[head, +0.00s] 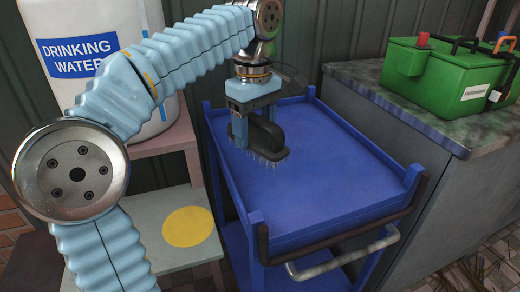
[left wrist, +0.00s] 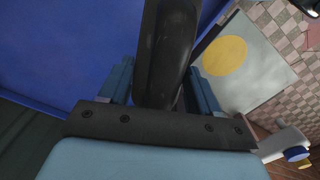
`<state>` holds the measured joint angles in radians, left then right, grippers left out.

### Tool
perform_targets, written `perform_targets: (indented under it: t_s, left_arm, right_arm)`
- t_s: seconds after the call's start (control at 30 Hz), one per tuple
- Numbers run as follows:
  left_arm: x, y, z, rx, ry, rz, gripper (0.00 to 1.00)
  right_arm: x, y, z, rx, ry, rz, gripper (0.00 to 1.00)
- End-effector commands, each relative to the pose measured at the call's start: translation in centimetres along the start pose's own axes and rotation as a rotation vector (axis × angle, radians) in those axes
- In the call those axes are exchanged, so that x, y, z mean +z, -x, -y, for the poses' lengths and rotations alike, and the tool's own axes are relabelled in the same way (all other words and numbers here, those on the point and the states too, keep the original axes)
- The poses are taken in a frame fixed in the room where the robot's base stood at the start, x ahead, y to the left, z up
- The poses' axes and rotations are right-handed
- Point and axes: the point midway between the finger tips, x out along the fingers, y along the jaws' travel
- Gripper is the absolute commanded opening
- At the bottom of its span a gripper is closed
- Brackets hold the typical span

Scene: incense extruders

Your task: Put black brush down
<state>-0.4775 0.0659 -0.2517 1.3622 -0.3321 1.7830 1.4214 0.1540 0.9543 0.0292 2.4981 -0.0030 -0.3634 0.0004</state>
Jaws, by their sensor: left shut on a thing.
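The black brush (head: 268,137) has a raised handle and bristles pointing down. It is at the far left end of the blue cart's top (head: 325,178), upright, at or just above the surface; I cannot tell if the bristles touch it. My left gripper (head: 254,128) comes from above and is shut on the brush's handle. In the left wrist view the black handle (left wrist: 168,50) stands between the two blue fingers (left wrist: 160,88), and the bristles are hidden. My right gripper is not in view.
The rest of the cart top is bare, with raised corner posts and a dark handle rail (head: 345,230). A white water container (head: 110,35) stands left on a shelf. A lower shelf bears a yellow disc (head: 188,226).

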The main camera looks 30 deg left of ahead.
Motion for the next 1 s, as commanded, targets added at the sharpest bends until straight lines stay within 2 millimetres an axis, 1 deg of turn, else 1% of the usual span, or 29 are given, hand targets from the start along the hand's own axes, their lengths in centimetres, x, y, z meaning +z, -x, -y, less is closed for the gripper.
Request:
perform_targets:
  t_s: [0.03,0.1,0.2,0.37,0.43,0.5,0.6,1.0]
  left_arm:
    - [-0.5,-1.4,-0.6,-0.005,0.001,0.001,0.38]
    - [-1.2,-2.7,-1.5,-0.004,0.001,0.001,0.38]
    - [-1.9,-4.0,-2.4,-0.003,0.001,0.0,0.38]
    - [-2.4,-5.0,-3.1,-0.002,-0.001,0.001,0.38]
    - [-2.9,-5.9,-3.6,-0.002,0.0,0.001,0.38]
    - [-2.8,-7.3,-3.6,-0.002,-0.002,0.002,0.38]
    - [-2.8,-8.5,-3.5,-0.001,-0.002,0.001,0.38]
    - [-2.8,-9.1,-3.5,0.0,-0.001,0.001,0.38]
  right_arm:
    - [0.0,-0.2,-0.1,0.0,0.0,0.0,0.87]
    - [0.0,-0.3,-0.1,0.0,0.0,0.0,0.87]
    - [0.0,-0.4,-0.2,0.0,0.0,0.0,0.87]
    - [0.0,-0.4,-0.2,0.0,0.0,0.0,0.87]
    - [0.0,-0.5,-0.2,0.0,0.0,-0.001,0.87]
    - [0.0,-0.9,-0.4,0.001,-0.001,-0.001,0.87]
    - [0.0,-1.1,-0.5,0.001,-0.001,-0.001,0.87]
    - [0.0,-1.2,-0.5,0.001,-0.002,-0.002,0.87]
